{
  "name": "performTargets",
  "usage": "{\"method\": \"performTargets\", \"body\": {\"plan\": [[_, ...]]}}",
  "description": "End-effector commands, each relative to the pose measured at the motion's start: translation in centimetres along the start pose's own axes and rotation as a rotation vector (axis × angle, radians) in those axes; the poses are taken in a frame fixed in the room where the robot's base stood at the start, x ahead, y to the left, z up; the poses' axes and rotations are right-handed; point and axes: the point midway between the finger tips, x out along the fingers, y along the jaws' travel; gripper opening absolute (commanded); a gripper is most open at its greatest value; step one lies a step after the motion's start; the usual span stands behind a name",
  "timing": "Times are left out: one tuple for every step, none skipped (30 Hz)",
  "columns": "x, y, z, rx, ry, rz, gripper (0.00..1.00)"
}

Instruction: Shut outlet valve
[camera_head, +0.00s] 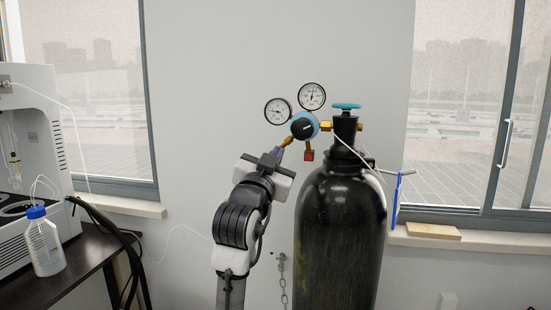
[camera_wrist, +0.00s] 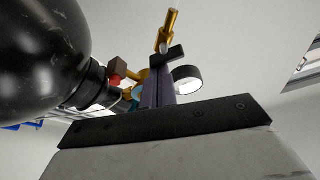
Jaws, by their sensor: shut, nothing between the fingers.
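The black gas cylinder (camera_head: 338,225) stands upright at the centre right. Its regulator (camera_head: 304,126) has a blue body with a black knob and two gauges above. A brass outlet fitting (camera_head: 287,141) points down and left from it. In the wrist view, the brass outlet (camera_wrist: 168,30) carries a short black lever, the outlet valve handle (camera_wrist: 170,54). My gripper (camera_head: 279,151) is shut and empty, with its fingertips close below the outlet. In the wrist view its purple fingers (camera_wrist: 158,82) reach up beside the black lever; contact cannot be told.
A red-ended brass fitting (camera_head: 309,155) hangs under the regulator. A teal handwheel (camera_head: 346,106) tops the cylinder. A chain (camera_head: 283,275) hangs on the wall. Wall space left of the regulator is clear.

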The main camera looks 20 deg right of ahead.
Motion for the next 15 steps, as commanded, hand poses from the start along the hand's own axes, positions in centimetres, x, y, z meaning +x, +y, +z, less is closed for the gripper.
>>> {"method": "performTargets", "body": {"plan": [[-0.03, -0.07, 0.19, 0.017, -0.003, 0.004, 0.00], [-0.03, -0.02, 0.19, 0.028, -0.002, 0.009, 0.00], [-0.03, 0.02, 0.19, 0.042, -0.002, 0.015, 0.00], [-0.03, 0.02, 0.20, 0.053, -0.002, 0.018, 0.00], [-0.05, -0.01, 0.21, 0.065, -0.002, 0.021, 0.00], [-0.06, 0.00, 0.22, 0.078, -0.002, 0.026, 0.00], [-0.06, 0.03, 0.23, 0.088, -0.002, 0.030, 0.00], [-0.06, 0.06, 0.24, 0.099, -0.002, 0.034, 0.00], [-0.07, 0.08, 0.27, 0.112, -0.002, 0.038, 0.00], [-0.07, 0.08, 0.29, 0.122, -0.002, 0.041, 0.00], [-0.08, 0.08, 0.30, 0.132, -0.002, 0.045, 0.00], [-0.09, 0.10, 0.31, 0.144, -0.002, 0.050, 0.00], [-0.10, 0.11, 0.31, 0.154, -0.002, 0.053, 0.00], [-0.10, 0.11, 0.32, 0.165, -0.002, 0.056, 0.00], [-0.10, 0.12, 0.32, 0.177, -0.002, 0.061, 0.00]]}}
